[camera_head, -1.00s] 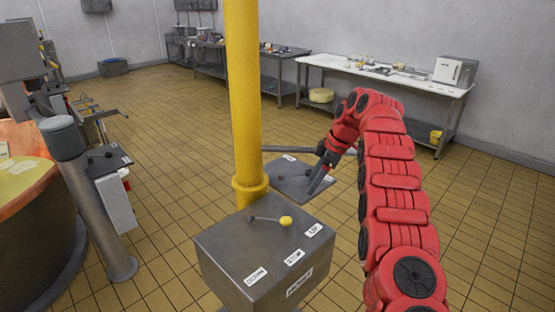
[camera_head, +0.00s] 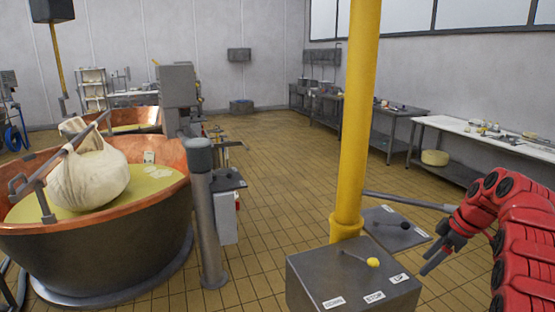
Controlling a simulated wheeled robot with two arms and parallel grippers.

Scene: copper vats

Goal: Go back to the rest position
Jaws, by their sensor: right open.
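My right gripper (camera_head: 437,256) is at the right, at the end of my red right arm. It is open and empty, beside the second grey control panel (camera_head: 408,234) and apart from the nearer control box. The nearer control box (camera_head: 345,276) stands at the foot of the yellow column (camera_head: 356,130). It has a lever with a yellow knob (camera_head: 373,262) and labels reading DOWN, STOP and UP. The second panel has a lever with a dark knob (camera_head: 405,225). My left gripper does not show.
A large copper vat (camera_head: 100,240) with a hanging white cloth bundle (camera_head: 88,178) stands at the left, beside a grey post (camera_head: 206,220). Another copper vat (camera_head: 148,118) is behind. Work tables (camera_head: 445,125) line the right wall. Tiled floor (camera_head: 275,180) is open in the middle.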

